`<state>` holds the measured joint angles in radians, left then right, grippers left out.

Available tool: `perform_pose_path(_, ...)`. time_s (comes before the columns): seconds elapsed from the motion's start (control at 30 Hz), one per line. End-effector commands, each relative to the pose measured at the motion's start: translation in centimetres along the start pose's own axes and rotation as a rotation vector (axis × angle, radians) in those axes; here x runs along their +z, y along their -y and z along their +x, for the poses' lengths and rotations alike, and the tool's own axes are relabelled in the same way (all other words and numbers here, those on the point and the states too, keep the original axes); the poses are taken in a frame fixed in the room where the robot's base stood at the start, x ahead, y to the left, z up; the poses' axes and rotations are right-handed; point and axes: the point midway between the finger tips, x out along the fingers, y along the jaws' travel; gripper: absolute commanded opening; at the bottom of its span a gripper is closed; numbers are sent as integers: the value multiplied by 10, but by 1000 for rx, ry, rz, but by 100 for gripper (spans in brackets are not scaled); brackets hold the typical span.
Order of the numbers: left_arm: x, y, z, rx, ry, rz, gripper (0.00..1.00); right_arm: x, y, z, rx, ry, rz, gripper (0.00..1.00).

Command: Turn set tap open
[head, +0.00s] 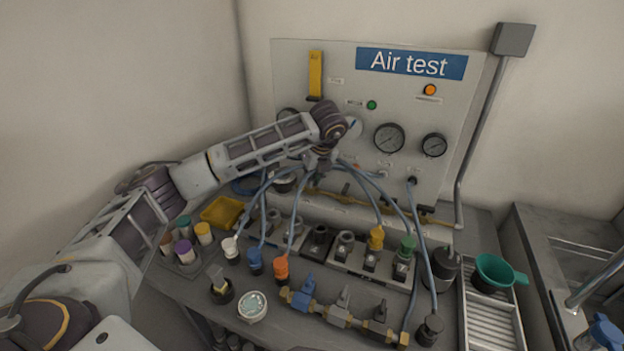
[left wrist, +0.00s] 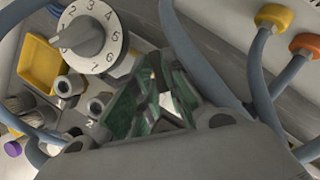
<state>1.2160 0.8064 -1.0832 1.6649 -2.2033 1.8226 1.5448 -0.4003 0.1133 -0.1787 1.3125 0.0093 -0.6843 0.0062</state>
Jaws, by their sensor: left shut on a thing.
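My left gripper (head: 318,168) is at the lower left of the Air test panel (head: 300,70), with my forearm reaching in from the left. In the left wrist view, its green-padded fingers (left wrist: 160,100) are close together on a small pale metallic part. This looks like the handle of the set tap, but the fingers hide most of it and I cannot tell how far it is turned. A white dial (left wrist: 84,38) numbered around a grey knob shows beside the fingers in that view. My right gripper is not in view.
Blue hoses (head: 405,215) hang around the gripper. Below are coloured fittings, such as an orange cap (head: 281,267), and a brass valve row (head: 340,313). A yellow tray (head: 222,212) sits at left. A green funnel (head: 497,270) stands at right.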

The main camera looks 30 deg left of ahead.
Motion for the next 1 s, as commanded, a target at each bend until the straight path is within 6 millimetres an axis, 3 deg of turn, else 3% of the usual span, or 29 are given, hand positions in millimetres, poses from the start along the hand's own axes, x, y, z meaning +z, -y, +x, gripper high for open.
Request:
perform_pose_path(0.57,2,5,-1,158,0,-384,0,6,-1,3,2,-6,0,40)
perform_pose_path(1.0,3,7,-2,236,1,-571,0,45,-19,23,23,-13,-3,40)
